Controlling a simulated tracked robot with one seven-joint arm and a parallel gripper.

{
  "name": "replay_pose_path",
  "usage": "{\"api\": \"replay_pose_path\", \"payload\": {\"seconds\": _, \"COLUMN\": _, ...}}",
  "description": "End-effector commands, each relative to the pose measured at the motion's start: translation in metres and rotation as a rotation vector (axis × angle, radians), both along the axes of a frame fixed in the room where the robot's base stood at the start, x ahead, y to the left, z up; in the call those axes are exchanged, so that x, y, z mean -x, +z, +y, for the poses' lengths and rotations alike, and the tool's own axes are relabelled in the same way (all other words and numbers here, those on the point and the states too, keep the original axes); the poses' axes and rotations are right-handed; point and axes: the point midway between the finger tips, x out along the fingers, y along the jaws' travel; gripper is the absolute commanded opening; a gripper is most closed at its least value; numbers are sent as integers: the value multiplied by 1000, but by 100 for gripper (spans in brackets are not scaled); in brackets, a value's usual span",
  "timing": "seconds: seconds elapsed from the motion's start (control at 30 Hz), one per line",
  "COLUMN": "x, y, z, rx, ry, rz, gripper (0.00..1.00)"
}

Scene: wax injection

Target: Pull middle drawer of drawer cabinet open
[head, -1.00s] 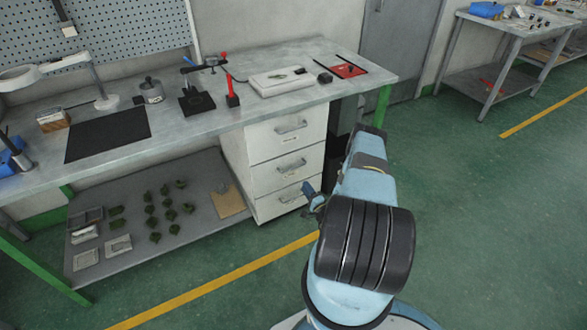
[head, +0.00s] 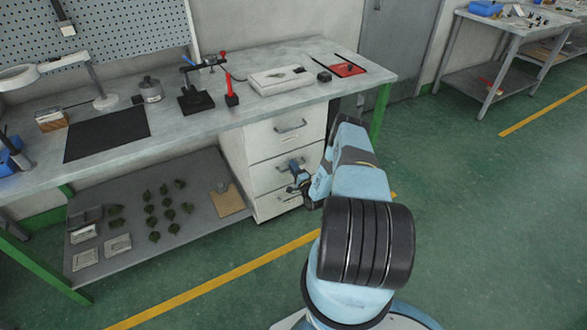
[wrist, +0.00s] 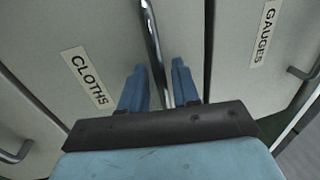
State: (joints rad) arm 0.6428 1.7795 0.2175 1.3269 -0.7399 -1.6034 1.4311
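The white drawer cabinet (head: 236,160) stands under the right part of the workbench, with its drawers stacked and shut. The middle drawer (head: 262,176) has a metal bar handle, partly covered by my gripper (head: 296,174) in the head view. In the wrist view, the drawer labelled CLOTHS (wrist: 110,30) is in front of me. Its bar handle (wrist: 152,45) runs between the two blue fingers of my gripper (wrist: 160,84). The fingers are apart, one on each side of the bar, with a gap showing. Whether either touches the bar is unclear.
The top drawer's handle (head: 290,125) is above my gripper. The drawer labelled GAUGES (wrist: 262,35) is beside the CLOTHS drawer in the wrist view. A green table leg (head: 381,108) stands right of the cabinet. The green floor (head: 240,295) in front is clear.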

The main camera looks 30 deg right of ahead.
Motion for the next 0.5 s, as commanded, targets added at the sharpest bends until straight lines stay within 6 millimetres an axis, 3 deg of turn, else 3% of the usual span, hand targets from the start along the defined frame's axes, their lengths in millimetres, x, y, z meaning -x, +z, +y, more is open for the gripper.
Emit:
{"api": "replay_pose_path", "payload": {"seconds": 0.23, "x": 0, "y": 0, "z": 0, "rx": 0, "ry": 0, "rz": 0, "gripper": 30}}
{"api": "replay_pose_path", "payload": {"seconds": 0.5, "x": 0, "y": 0, "z": 1, "rx": -1, "ry": 1, "rz": 1, "gripper": 4}}
